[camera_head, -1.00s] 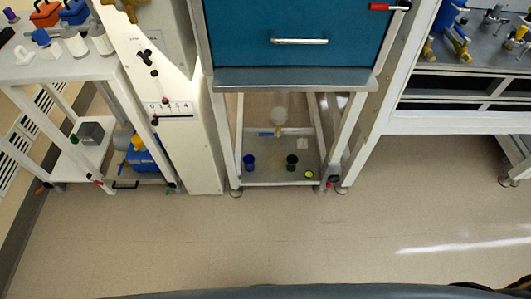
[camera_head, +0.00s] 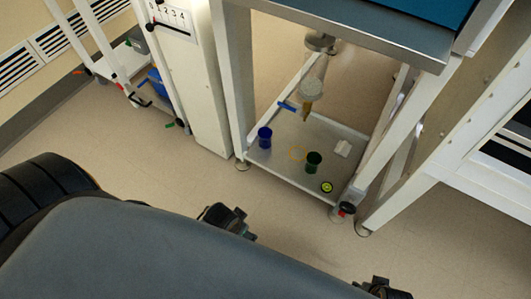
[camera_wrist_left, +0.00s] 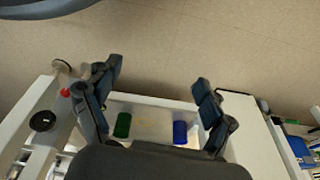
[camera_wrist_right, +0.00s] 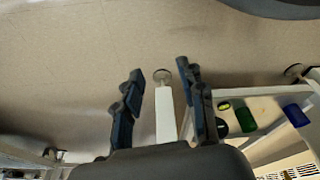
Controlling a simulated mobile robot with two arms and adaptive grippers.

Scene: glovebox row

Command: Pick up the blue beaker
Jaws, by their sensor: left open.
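The blue beaker (camera_head: 264,137) stands upright on the low shelf (camera_head: 280,168) under the bench, near its left front corner. It also shows in the left wrist view (camera_wrist_left: 180,132), below and between the spread fingers, and at the right of the right wrist view (camera_wrist_right: 296,115). My left gripper (camera_head: 227,219) is in front of the shelf, apart from the beaker; its fingers (camera_wrist_left: 157,74) are open and empty. My right gripper (camera_head: 385,290) is at the bottom edge of the head view; its fingers (camera_wrist_right: 160,69) are apart with nothing between them.
A green beaker (camera_head: 313,161), a yellow ring (camera_head: 297,154), a white block (camera_head: 343,148) and a round yellow-green item (camera_head: 327,186) share the shelf. Bench legs (camera_head: 232,85) frame it. A funnel-like vessel (camera_head: 313,80) hangs above. The floor in front is clear.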

